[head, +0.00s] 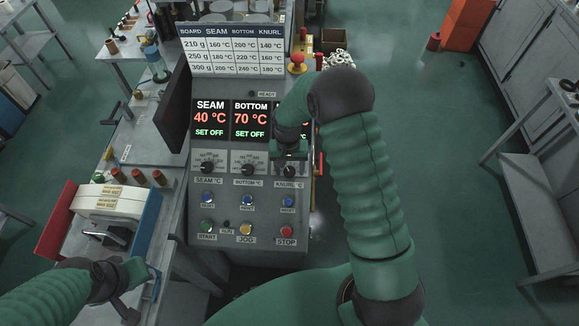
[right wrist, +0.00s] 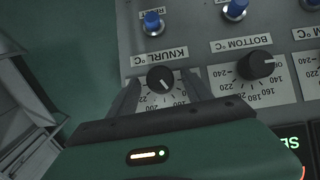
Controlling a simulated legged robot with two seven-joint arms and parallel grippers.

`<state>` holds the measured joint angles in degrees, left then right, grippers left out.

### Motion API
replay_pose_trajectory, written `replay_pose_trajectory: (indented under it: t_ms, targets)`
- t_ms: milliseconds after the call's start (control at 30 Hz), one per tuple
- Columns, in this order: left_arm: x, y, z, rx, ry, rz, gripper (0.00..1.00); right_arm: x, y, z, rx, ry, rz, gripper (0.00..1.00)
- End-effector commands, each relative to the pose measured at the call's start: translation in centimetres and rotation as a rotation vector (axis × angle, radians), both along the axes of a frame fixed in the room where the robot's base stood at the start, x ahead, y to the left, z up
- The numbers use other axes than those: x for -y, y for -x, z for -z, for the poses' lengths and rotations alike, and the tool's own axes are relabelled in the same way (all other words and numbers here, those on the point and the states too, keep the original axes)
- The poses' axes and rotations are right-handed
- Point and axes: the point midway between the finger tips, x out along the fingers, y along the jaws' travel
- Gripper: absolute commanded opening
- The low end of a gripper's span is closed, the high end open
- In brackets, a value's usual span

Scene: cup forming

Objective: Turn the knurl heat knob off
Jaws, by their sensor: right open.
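The black knurl heat knob (right wrist: 160,79) sits on its white dial plate under the KNURL °C label, upside down in the right wrist view. Its white mark points down and slightly right, toward the scale numbers. My right gripper (right wrist: 161,90) is open, with one finger on each side of the knob; I cannot tell if they touch it. In the head view the knob (head: 289,171) shows just below my right gripper (head: 290,155). The knurl display (head: 304,124) is mostly hidden by my right arm. My left gripper (head: 130,305) is low at the left, its jaws unclear.
The bottom knob (right wrist: 256,65) is beside the knurl knob; the seam knob (head: 207,168) is farther left. Seam reads 40 °C and bottom 70 °C, both SET OFF. Blue buttons (head: 287,201) and the red stop button (head: 286,231) lie below. A settings chart (head: 232,50) stands above.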

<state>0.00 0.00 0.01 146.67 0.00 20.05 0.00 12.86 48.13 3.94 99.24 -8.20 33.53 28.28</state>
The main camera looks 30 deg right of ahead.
Motion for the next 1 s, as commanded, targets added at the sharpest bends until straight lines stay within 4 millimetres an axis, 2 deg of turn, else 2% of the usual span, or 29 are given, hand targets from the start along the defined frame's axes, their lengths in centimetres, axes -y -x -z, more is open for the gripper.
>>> replay_pose_trajectory:
  t_ms: [67,500,1000]
  targets:
    - [0.00,0.01,0.02,0.000,0.000,0.000,0.36,-0.01,-0.02,0.00,0.000,0.000,0.000,0.58]
    - [0.00,0.01,0.02,0.000,0.000,0.000,0.36,-0.05,-0.03,-0.05,0.000,0.000,-0.001,0.02]
    - [0.00,0.00,0.53,0.000,0.000,0.000,0.36,-0.24,-0.17,0.05,-0.033,0.050,-0.086,0.00]
